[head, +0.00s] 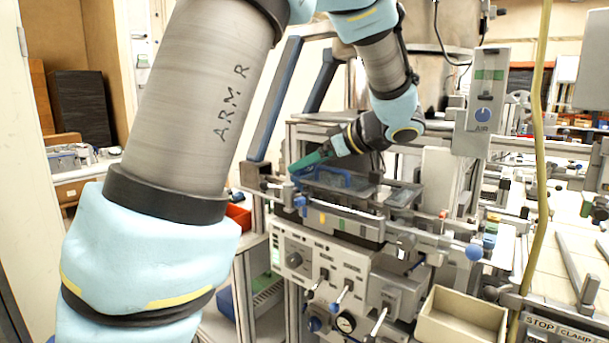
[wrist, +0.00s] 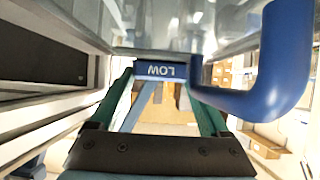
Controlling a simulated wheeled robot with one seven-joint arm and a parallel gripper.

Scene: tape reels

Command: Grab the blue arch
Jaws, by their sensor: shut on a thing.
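The blue arch (head: 333,179) is a rounded blue bar on top of the grey machine in the head view. In the wrist view the arch (wrist: 283,75) curves up at the right, and a blue face marked "LOW" (wrist: 160,69) lies between the fingertips. My gripper (head: 296,168) has green fingers and reaches down to the left end of the arch. In the wrist view my gripper (wrist: 160,78) is shut on the blue part at the "LOW" face. Whether the arch is lifted clear of the machine cannot be told.
The machine's front panel (head: 330,265) has levers and a gauge below. A cream open box (head: 460,318) stands at the lower right. A yellow hose (head: 541,150) hangs at the right. A grey box marked "AIR" (head: 483,100) is right of my arm.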

